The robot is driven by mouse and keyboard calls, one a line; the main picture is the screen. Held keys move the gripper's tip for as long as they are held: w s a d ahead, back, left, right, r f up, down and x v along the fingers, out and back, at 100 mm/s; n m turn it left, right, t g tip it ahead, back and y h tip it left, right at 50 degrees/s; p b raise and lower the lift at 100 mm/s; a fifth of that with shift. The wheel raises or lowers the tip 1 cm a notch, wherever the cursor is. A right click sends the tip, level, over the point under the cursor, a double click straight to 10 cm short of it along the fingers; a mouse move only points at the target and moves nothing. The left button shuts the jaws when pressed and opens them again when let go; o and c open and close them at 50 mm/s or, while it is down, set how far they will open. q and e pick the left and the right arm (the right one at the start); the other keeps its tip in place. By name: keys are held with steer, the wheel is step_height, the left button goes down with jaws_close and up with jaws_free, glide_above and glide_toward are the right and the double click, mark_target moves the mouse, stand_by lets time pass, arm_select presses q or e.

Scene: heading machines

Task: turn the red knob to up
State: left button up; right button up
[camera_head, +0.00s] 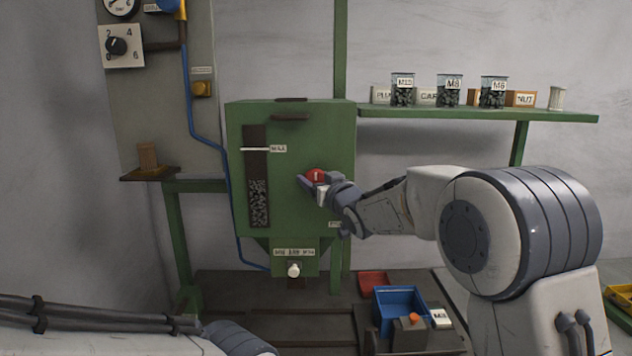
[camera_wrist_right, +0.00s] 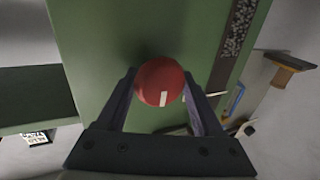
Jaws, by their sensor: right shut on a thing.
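The red knob (camera_head: 316,175) sits on the right part of the front of a green cabinet (camera_head: 300,222). A short white mark shows on the knob. My right gripper (camera_head: 318,184) is at the knob, with its fingers on either side of it. In the right wrist view the red knob (camera_wrist_right: 160,82) lies between the two dark fingers of my right gripper (camera_wrist_right: 162,90), which is shut on it. My left arm shows at the lower left of the head view, but its gripper is out of the picture.
A shelf (camera_head: 480,113) with jars and labelled boxes is at the right. A blue bin (camera_head: 401,300) and a red tray (camera_head: 373,281) lie below the cabinet. A white knob (camera_head: 293,270) is at the cabinet's foot. A grey panel (camera_head: 150,95) with a dial stands at the left.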

steer(key=shift+a+f, duration=0.15)
steer(key=shift+f, duration=0.05)
steer(key=o, duration=1)
steer(key=shift+a+r, duration=0.1)
steer(key=shift+o, duration=0.2)
steer(key=shift+s, duration=0.1)
steer(key=shift+s+d+b, duration=0.25)
steer(key=shift+d+b, duration=0.05)
steer(key=b+v, duration=0.4)
steer(key=v, duration=0.5)
steer(key=shift+s, duration=0.35)
